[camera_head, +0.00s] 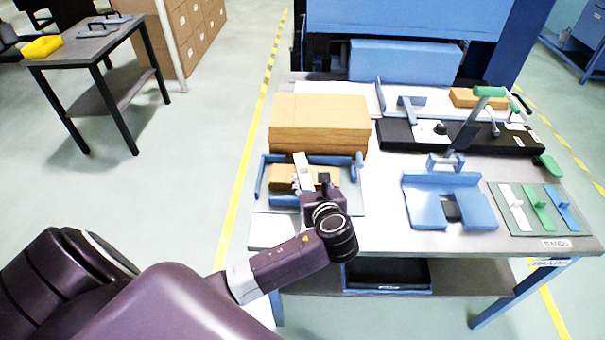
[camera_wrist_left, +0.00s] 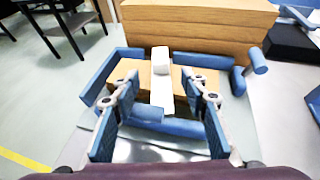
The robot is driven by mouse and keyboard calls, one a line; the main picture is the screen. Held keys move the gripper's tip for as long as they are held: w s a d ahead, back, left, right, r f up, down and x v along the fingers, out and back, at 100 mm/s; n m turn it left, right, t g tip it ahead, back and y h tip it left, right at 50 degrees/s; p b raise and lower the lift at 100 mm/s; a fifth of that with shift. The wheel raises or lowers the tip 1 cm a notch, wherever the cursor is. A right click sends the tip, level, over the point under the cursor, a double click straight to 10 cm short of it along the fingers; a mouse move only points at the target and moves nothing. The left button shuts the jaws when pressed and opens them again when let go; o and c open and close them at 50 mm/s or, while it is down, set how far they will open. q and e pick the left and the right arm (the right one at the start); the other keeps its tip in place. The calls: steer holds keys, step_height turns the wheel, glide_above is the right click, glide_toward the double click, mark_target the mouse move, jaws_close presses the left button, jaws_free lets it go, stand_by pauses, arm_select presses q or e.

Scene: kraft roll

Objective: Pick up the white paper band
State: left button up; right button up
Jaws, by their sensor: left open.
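A white paper band (camera_head: 301,168) with a small raised tab lies across a kraft-brown stack (camera_head: 280,178) in the blue frame (camera_head: 260,180) at the left of the bench. My left gripper (camera_head: 311,186) is over the near side of this frame. In the left wrist view the open fingers (camera_wrist_left: 161,92) stand on either side of the white band (camera_wrist_left: 161,66), with a gap to each side. The gripper partly hides the band's near end in the head view. A second white band (camera_head: 514,208) lies on the board marked BANDS at the right. My right gripper is not in view.
A larger brown stack (camera_head: 318,120) stands just behind the blue frame. The board also carries a green band (camera_head: 538,208) and a blue band (camera_head: 562,207). A blue fixture (camera_head: 425,205) and a black press with a green-handled lever (camera_head: 490,92) stand to the right.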

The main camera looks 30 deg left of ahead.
mark_target(304, 168)
arm_select(q)
steer(key=x, duration=0.8)
steer(key=shift+w+a, duration=0.1)
steer(key=shift+w, duration=0.05)
steer(key=c, duration=0.8)
